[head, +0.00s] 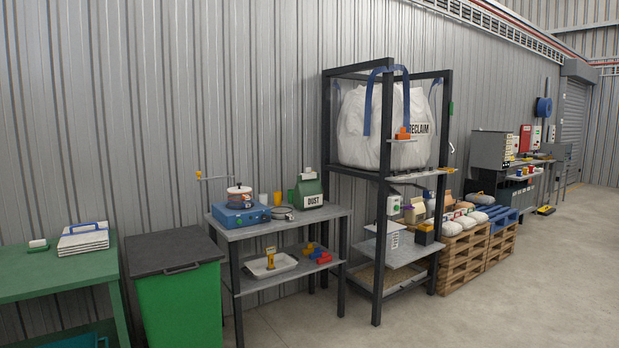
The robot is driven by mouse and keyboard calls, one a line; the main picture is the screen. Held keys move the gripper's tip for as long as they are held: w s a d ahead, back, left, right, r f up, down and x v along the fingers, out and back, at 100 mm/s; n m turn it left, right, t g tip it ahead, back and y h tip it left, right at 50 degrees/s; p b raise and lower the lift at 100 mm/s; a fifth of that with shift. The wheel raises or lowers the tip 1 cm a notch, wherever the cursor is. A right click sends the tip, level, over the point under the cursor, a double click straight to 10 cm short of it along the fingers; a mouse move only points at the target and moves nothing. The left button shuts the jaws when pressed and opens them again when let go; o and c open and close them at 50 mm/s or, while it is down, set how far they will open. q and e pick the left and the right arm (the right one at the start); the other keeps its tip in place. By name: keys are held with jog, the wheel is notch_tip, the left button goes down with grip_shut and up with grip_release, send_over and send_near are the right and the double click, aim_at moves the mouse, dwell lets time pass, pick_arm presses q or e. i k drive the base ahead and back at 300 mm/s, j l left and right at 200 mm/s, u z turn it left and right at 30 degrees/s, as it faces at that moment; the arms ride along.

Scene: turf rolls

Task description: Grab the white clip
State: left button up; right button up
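Neither of my grippers shows in the head view.
The grey table (335,211) also holds a blue device (242,217) with a pot on it. A lidded green bin (180,305) and a green bench (60,275) stand left. A dark rack (379,250) with a big white bag stands right. Open floor lies in front.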

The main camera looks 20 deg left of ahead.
aim_at(308, 175)
jog(key=i+j+u, duration=0.75)
jog(key=i+u, duration=0.2)
jog(key=i+j+u, duration=0.1)
jog(key=i+u, duration=0.35)
jog(key=i+z, duration=0.35)
jog(key=i, duration=0.15)
jog(key=i+j+z, duration=0.15)
jog(key=i+z, duration=0.25)
jog(key=i+l+z, duration=0.15)
jog(key=i+z, duration=0.35)
jog(key=i, duration=0.2)
jog(key=i+j+z, duration=0.15)
jog(key=i+z, duration=0.35)
jog(key=i, duration=0.2)
